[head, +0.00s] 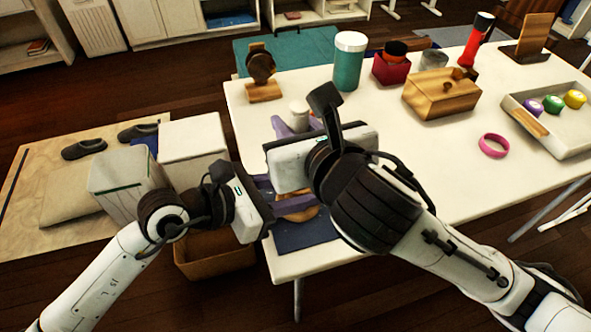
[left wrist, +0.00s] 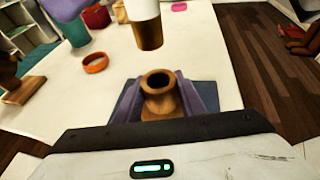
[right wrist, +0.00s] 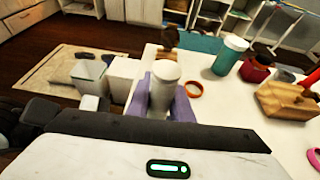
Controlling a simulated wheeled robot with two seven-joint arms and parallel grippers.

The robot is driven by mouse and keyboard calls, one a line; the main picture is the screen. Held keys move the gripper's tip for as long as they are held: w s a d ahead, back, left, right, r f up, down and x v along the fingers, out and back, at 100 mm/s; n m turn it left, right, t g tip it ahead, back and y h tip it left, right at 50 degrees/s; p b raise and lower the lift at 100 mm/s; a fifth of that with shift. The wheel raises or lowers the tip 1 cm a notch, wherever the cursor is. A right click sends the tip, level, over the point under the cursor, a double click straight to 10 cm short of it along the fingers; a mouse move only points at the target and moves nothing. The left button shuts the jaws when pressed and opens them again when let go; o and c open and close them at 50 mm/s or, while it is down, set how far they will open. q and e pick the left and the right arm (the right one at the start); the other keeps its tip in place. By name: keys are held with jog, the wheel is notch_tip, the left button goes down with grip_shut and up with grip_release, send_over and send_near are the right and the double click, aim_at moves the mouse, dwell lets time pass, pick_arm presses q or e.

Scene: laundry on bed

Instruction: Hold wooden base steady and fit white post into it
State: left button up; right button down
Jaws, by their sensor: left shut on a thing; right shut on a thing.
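The wooden base (left wrist: 161,98) stands upright with a round hole in its top, over a dark blue mat (head: 304,236). My left gripper (head: 287,203) is shut on it, with purple fingers on both sides.
An orange ring (right wrist: 194,89) lies on the white table (head: 400,190). A teal jar (head: 348,62), a red box (head: 391,70), a wooden box (head: 441,93) and a tray (head: 570,141) stand farther back. A pink ring (head: 494,145) lies right. The table's right front is clear.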

pick_arm(q)
jog(key=shift+f, duration=0.2)
pick_arm(e)
notch_tip(320, 180, down, 8)
jog(key=shift+r, duration=0.2)
jog(key=shift+f, duration=0.1)
jog(key=c, duration=1.6)
grip_release()
jog(key=shift+f, duration=0.1)
jog(key=shift+o, duration=0.2)
jog(key=shift+s+d+r, duration=0.15)
jog(key=shift+s+r, duration=0.15)
jog(key=shift+r, duration=0.05)
jog(key=v, duration=0.7)
